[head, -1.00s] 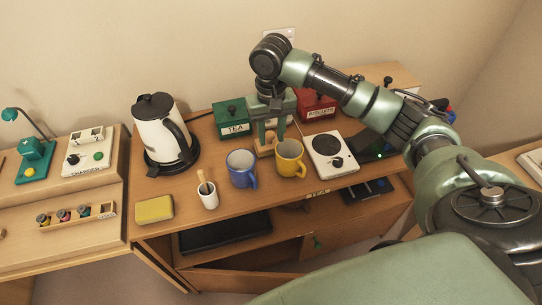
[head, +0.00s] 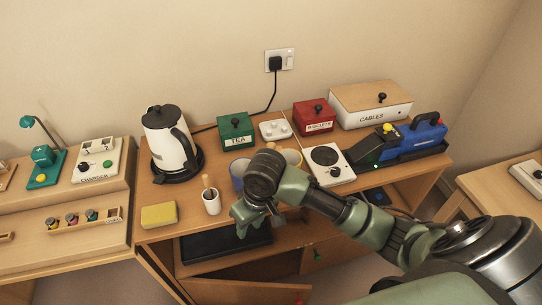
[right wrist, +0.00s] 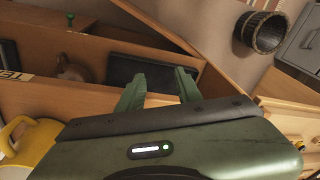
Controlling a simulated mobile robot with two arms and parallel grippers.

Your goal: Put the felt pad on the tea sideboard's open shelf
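The tea sideboard (head: 160,234) stands in the middle of the head view, with an open shelf below its top. A black tray-like thing (head: 215,247) lies on that shelf; it also shows in the right wrist view (right wrist: 152,68). A flat yellow block (head: 158,215) lies at the top's front left; I cannot tell whether it is the felt pad, and no other clear felt pad shows. My right gripper (head: 258,222) is at the sideboard's front edge, before the mugs. In the right wrist view its fingers (right wrist: 160,88) are apart with nothing visible between them. My left gripper is out of view.
A blue mug (head: 237,172) and a yellow mug (right wrist: 28,142) stand close to my right gripper. A white cup (head: 212,203), a kettle (head: 165,140) and a white hotplate (head: 326,165) are also on top. A brown pot (right wrist: 72,69) is inside the sideboard.

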